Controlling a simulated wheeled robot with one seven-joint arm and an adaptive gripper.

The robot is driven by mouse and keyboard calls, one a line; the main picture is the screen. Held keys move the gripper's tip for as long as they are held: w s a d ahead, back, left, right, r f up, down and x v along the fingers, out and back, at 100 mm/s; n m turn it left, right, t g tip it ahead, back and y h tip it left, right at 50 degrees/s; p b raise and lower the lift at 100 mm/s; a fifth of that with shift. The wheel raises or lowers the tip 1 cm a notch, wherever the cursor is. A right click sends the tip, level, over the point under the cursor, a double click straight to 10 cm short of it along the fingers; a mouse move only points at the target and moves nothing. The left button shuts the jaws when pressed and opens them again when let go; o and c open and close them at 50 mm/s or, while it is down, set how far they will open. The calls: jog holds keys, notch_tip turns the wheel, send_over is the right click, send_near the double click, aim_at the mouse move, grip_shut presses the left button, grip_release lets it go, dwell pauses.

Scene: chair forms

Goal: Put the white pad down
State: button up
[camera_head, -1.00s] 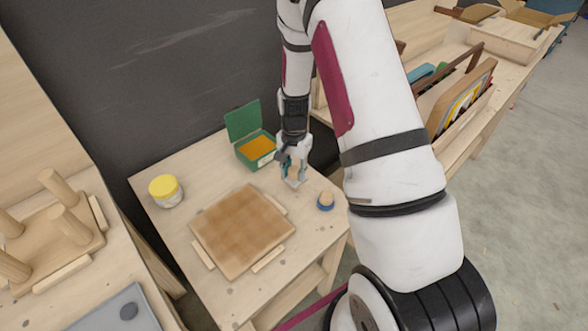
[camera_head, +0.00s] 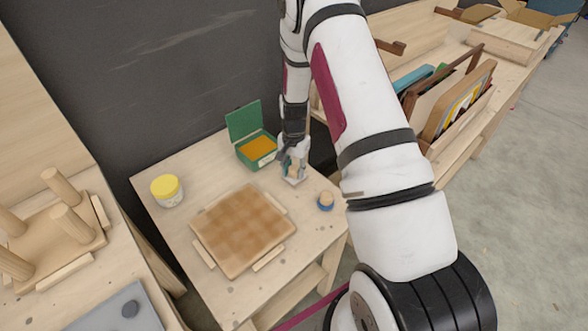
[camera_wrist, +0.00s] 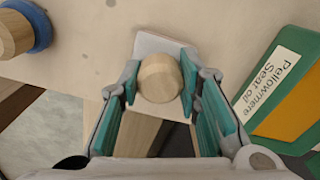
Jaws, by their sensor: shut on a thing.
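The white pad (camera_head: 293,181) is a small flat block with a round wooden knob on top. My gripper (camera_head: 294,170) is shut on that knob, above the right part of the small table (camera_head: 212,181). In the wrist view the gripper's teal-lined fingers (camera_wrist: 160,72) stand on both sides of the knob (camera_wrist: 159,80). The pad (camera_wrist: 152,45) shows beneath it, partly hidden by the knob and fingers. I cannot tell whether the pad touches the tabletop.
An open green box (camera_head: 258,147) with orange inside stands just left of the gripper, labelled seat oil (camera_wrist: 270,82). A blue pad with a wooden knob (camera_head: 325,201) is to the right. A checkered wooden panel (camera_head: 242,230) and yellow-lidded jar (camera_head: 167,190) are left.

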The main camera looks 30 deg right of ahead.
jog(key=o, duration=1.2)
jog(key=shift+f, duration=0.1)
notch_tip(320, 180, up, 12)
notch_tip(320, 180, up, 11)
jog(key=n+t, duration=0.1)
jog(key=n, duration=0.1)
send_over(294, 168)
jog(key=s+a, duration=0.3)
jog(key=a, duration=0.1)
jog(key=s+a+r+n+t, duration=0.1)
jog(key=s+a+r+n, duration=0.3)
jog(key=r, duration=0.4)
jog(key=s+a+r+n+t, duration=0.1)
jog(key=s+a+r+n, duration=0.2)
jog(key=s, duration=0.7)
jog(key=s+a+r+n+t, duration=0.2)
jog(key=s+r, duration=0.3)
jog(key=s, duration=0.6)
jog(key=shift+a+n+b, duration=0.35)
jog(key=shift+a+n, duration=0.25)
jog(key=shift+a, duration=0.2)
